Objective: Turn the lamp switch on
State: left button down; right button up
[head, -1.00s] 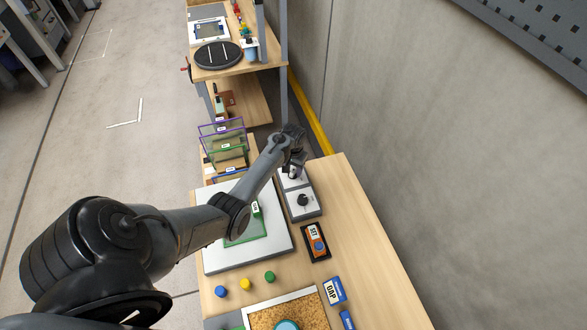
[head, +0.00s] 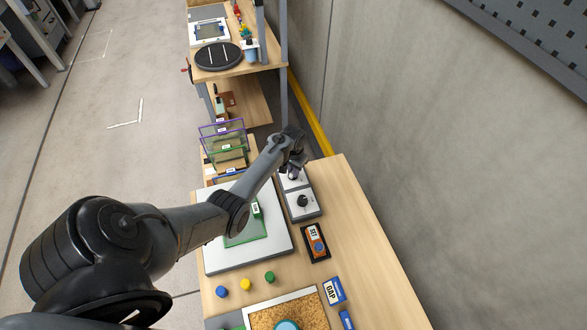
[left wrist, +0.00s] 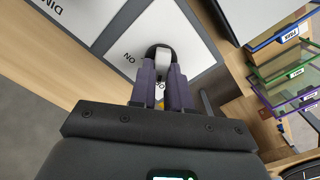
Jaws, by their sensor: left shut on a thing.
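The lamp switch (left wrist: 163,52) is a pale lever on a dark round base, set in a light panel. In the left wrist view, the word ON is printed beside it, and another label below is partly covered by my fingers. My left gripper (left wrist: 160,74) is shut on the lever, one finger on each side. In the head view, my left gripper (head: 293,168) is over the far end of the grey control box (head: 304,212) and hides the switch there. The nearer part of the box carries a black knob (head: 303,200). My right gripper is not in view.
A white board with a green frame (head: 247,232) lies left of the box. An orange meter (head: 316,241) is in front of it. Coloured upright frames (head: 222,140) stand behind on the left. A grey wall (head: 430,180) runs along the right.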

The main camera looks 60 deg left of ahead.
pick_arm(q)
jog(key=m+p, duration=0.2)
jog(key=m, duration=0.1)
jog(key=shift+r, duration=0.15)
jog(key=m+p, duration=0.1)
jog(key=m, duration=0.4)
jog(key=shift+d, duration=0.15)
jog(key=m, duration=0.3)
jog(key=shift+m, duration=0.3)
jog(key=m, duration=0.4)
jog(key=shift+s+d+m+b, duration=0.1)
jog(key=shift+d+m+b, duration=0.05)
jog(key=shift+m+b, duration=0.2)
jog(key=shift+m, duration=0.25)
jog(key=c, duration=1.1)
grip_release()
notch_tip(320, 180, up, 10)
jog(key=p, duration=0.3)
jog(key=shift+r+p, duration=0.25)
jog(key=shift+p, duration=0.1)
